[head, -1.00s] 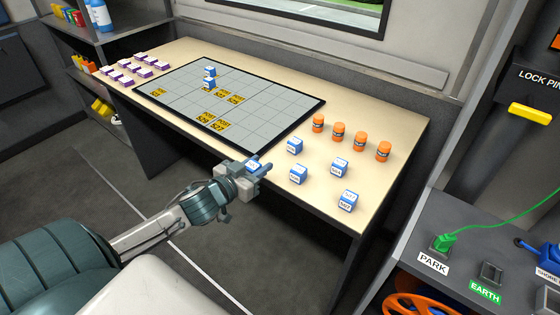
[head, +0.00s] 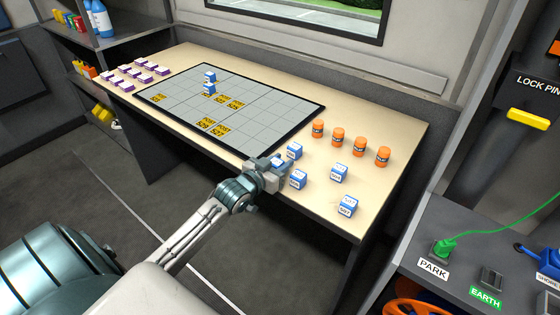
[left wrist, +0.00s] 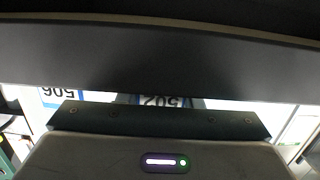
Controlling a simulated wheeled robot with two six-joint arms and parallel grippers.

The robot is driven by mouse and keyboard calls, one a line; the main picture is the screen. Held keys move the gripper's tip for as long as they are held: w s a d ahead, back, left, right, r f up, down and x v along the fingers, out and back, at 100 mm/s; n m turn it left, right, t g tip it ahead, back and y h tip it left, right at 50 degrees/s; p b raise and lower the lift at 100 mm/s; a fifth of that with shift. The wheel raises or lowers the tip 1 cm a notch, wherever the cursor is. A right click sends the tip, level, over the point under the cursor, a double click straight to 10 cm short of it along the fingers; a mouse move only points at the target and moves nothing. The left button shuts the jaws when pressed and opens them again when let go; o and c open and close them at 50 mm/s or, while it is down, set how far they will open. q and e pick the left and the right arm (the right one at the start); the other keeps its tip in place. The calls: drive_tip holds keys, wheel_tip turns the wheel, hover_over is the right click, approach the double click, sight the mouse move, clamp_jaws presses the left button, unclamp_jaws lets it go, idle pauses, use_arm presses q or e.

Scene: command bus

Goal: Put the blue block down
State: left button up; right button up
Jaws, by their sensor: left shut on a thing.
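My left gripper (head: 271,170) is shut on a blue block (head: 276,161) at the front edge of the table, just left of the loose blue blocks. Whether the held block touches the table I cannot tell. My right gripper is out of view.
A grey gridded board (head: 262,107) with yellow labelled squares lies on the table (head: 394,117). Two blue blocks (head: 209,82) are stacked on it. Several orange cylinders (head: 338,135) stand at the right, and purple-and-white blocks (head: 124,70) at the far left.

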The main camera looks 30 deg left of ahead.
use_arm(q)
drive_tip(key=shift+f, duration=0.15)
drive_tip(key=shift+f, duration=0.1)
drive_tip(key=o, duration=0.8)
drive_tip(key=shift+o, duration=0.8)
